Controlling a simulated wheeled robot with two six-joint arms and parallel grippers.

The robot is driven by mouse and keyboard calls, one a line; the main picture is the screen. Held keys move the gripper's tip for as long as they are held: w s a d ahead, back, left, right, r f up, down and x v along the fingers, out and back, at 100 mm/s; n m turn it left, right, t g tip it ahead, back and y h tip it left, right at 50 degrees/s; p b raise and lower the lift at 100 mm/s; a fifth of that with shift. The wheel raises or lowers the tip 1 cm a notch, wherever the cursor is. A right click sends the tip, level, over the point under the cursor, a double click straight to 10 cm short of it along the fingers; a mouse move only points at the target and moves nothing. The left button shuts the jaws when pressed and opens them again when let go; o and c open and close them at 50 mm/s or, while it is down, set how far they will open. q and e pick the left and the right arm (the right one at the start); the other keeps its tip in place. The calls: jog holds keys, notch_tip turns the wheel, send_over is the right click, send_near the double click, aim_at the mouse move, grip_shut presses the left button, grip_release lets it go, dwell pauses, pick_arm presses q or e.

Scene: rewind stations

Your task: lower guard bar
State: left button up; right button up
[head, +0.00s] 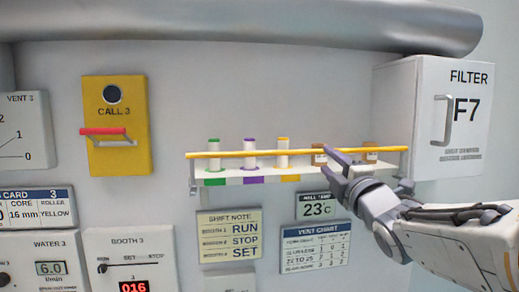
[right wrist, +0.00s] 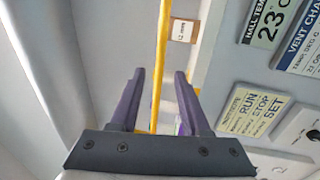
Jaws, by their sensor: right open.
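The guard bar (head: 230,155) is a long yellow rod running across the front of a white shelf (head: 222,182), held by grey arms at its ends. My right gripper (head: 331,162) is at the right half of the bar, with its purple fingers open. In the right wrist view the bar (right wrist: 162,40) runs between the two fingers (right wrist: 160,75), with a gap on each side. My left gripper is not in view.
A white filter cabinet (head: 395,105) juts out at right. A yellow call box (head: 117,155) with a red handle is at left. A large pipe (head: 250,25) runs above.

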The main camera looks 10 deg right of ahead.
aim_at(319, 152)
pick_arm(q)
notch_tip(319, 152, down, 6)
jog(key=b, duration=0.5)
pick_arm(e)
jog(key=w+p, duration=0.1)
jog(key=w, duration=0.2)
jog(key=w+r+p, duration=0.1)
jog(key=w+p, duration=0.1)
jog(key=w+r+p, duration=0.1)
jog(key=w, duration=0.2)
jog(key=shift+w+a+p, duration=0.15)
jog(key=shift+w+p, duration=0.15)
jog(key=shift+w, duration=0.05)
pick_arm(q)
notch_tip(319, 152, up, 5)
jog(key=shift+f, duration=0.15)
pick_arm(e)
jog(key=shift+w, duration=0.4)
jog(key=shift+f, duration=0.1)
grip_shut()
